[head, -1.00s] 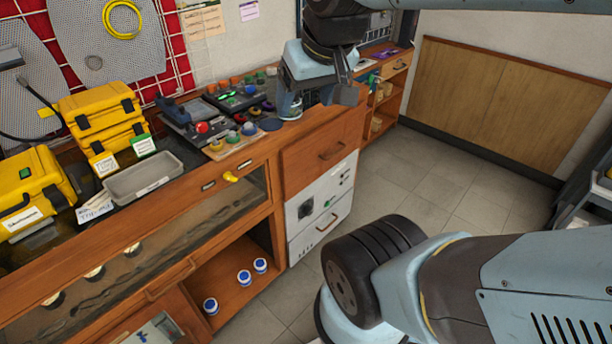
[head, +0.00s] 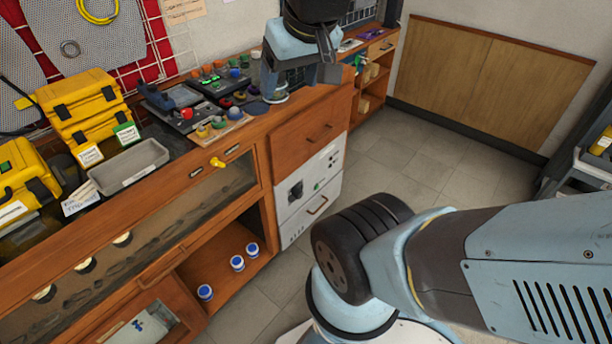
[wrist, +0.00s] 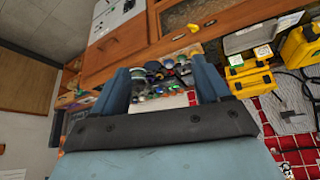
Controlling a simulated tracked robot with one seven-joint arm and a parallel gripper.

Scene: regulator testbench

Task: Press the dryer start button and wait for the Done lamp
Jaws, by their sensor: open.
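A white-fronted unit (head: 311,190) is set into the wooden cabinet below the bench top, and I take it to be the dryer. Its front has a black knob or socket (head: 296,190), a small green button (head: 316,187) and a drawer-like handle lower down. Small dark marks sit at its upper right; I cannot tell which is the Done lamp or whether it is lit. My gripper (head: 300,78) is above the bench top, higher than the unit and apart from it. In the wrist view my gripper (wrist: 163,82) is open and empty; part of a white front (wrist: 108,18) shows at the top.
The bench top holds control boxes with coloured knobs (head: 222,85), yellow cases (head: 85,105) and a grey tray (head: 128,166). A yellow handle (head: 217,162) sticks out from the bench front. Blue-lidded jars (head: 237,263) stand on the lower shelf. The floor (head: 400,150) right of the cabinet is clear.

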